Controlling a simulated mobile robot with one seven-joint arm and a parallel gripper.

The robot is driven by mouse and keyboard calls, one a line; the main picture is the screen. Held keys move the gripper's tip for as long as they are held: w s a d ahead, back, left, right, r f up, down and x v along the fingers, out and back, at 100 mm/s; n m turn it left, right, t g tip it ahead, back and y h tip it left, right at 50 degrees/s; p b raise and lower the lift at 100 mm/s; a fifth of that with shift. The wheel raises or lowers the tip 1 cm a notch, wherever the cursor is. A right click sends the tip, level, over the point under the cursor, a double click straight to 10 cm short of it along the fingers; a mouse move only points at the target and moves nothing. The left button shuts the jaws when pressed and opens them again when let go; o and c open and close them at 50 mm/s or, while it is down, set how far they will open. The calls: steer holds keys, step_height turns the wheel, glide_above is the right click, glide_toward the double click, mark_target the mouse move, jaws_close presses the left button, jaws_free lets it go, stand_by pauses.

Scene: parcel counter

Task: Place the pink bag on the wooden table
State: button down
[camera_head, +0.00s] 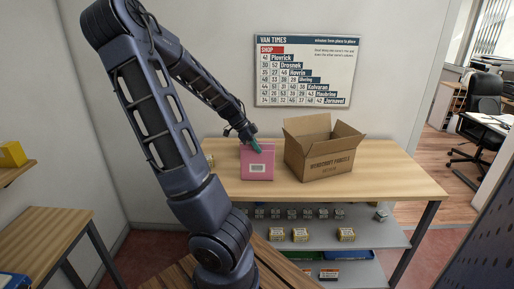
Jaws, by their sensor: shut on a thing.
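The pink bag (257,163) with a white label stands upright at the wooden table (400,179), left of the cardboard box. My gripper (254,146) reaches down from the upper left and is shut on the bag's top edge. The bag's lower edge appears at or just above the tabletop; I cannot tell whether it touches. The fingertips are small in this view and partly hidden by the bag.
An open cardboard box (322,152) stands right of the bag. A grey shelf (372,240) below holds several small items. Another wooden table (38,236) is at the left. The table's right end is clear. A van times sign (305,71) hangs behind.

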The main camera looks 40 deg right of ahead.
steer(key=c, duration=1.5)
jaws_free()
steer(key=shift+f, duration=0.1)
steer(key=shift+v, duration=6.1)
